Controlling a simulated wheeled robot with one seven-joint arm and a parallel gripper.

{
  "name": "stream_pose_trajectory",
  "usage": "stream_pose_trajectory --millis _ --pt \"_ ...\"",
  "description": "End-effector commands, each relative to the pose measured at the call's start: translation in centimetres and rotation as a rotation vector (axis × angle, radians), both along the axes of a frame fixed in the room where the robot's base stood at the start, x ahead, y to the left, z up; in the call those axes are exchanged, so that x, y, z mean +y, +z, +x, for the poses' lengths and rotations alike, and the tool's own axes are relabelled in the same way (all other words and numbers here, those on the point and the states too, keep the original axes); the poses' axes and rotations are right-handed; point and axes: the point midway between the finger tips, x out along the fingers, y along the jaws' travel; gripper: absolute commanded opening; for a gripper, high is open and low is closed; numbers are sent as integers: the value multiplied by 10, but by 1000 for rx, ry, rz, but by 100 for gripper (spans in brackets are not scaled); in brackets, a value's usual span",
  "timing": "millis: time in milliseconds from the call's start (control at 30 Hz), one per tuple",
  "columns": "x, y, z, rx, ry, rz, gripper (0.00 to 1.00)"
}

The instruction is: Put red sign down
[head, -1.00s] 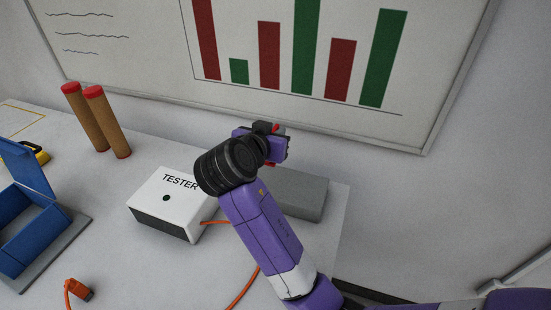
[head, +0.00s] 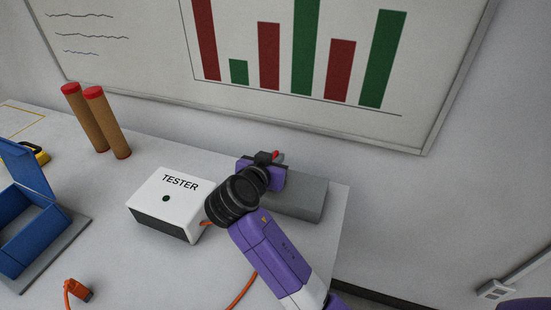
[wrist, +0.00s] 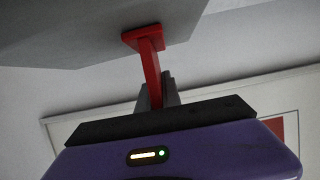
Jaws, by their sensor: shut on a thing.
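My gripper (head: 266,158) is low over the back of the grey block (head: 305,198), to the right of the tester. It is shut on the red sign, and only a small red bit of the sign (head: 280,157) shows in the head view. In the wrist view the sign's red post and flat square foot (wrist: 150,58) stick out from the dark fingers (wrist: 154,96). The foot is against or very near a grey surface (wrist: 95,25); I cannot tell whether it touches. Much of the sign is hidden behind my gripper.
A white tester box (head: 172,195) stands just left of my arm, with an orange cable (head: 242,290) near it. An open blue box (head: 30,225) and two brown tubes with red caps (head: 98,120) are further left. A whiteboard (head: 330,110) hangs behind.

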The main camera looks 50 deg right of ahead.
Motion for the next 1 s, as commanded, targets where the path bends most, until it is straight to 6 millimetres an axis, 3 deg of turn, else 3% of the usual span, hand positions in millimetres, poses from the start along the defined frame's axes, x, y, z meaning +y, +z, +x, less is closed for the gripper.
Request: stream_pose_trajectory --millis 33,100,167,567,1000 --pt "0 -3 0 0 0 0 0" --pt "0 -1 0 0 0 0 20" --pt "0 -2 0 0 0 0 30" --pt "1 3 0 0 1 0 30" --pt "72 32 -25 -2 5 0 30"
